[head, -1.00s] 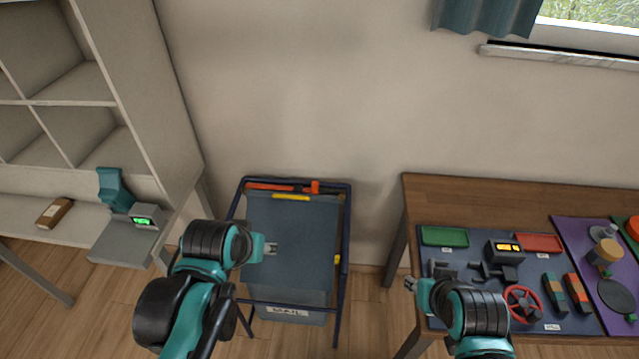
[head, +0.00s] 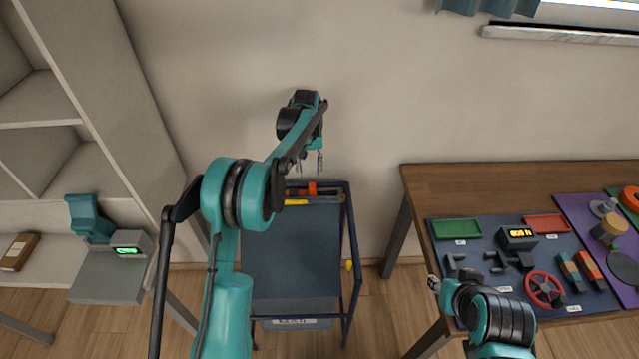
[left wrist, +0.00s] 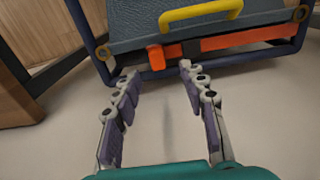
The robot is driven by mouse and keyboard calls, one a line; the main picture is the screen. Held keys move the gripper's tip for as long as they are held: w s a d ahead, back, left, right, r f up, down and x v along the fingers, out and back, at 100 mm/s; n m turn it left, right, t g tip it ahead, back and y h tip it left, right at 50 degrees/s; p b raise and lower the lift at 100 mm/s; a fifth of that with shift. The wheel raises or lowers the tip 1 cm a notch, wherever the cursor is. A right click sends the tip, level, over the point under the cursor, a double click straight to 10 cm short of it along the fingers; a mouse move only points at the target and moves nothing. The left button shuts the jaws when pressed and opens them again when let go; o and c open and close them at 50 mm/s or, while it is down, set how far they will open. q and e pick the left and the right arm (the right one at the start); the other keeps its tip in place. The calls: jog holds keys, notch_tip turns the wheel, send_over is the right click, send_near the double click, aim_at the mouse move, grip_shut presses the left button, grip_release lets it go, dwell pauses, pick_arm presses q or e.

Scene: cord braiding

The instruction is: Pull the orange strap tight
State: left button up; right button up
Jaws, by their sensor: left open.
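The orange strap (head: 313,189) runs along the back top edge of a blue-framed mail bin (head: 290,250). Its upright orange tab shows in the head view, while my left arm hides part of the left side. In the left wrist view the strap (left wrist: 245,40) runs right from the orange tab (left wrist: 156,57). My left gripper (head: 310,162) is above the bin's back edge; in the left wrist view its fingers (left wrist: 158,74) are spread, with the tab just beyond and between the tips, not held. My right gripper (head: 434,285) is by the table's left edge; its fingers are too small to judge.
A yellow handle (left wrist: 201,14) sits on the bin's lid, close to the strap. A wooden table (head: 500,178) at right holds a dark mat with trays and tools. A shelf with a grey device (head: 125,250) stands at left. The wall is behind the bin.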

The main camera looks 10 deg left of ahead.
aim_at(312, 186)
pick_arm(q)
jog(key=shift+w+d+f, duration=0.1)
jog(key=shift+w+f, duration=0.3)
jog(key=shift+f, duration=0.2)
jog(key=shift+w+d+f, duration=0.1)
jog(key=shift+w+f, duration=0.25)
jog(key=shift+f, duration=0.5)
notch_tip(312, 186, down, 7)
jog(key=b, duration=0.3)
jog(key=shift+f, duration=0.2)
jog(key=shift+r, duration=0.1)
grip_shut()
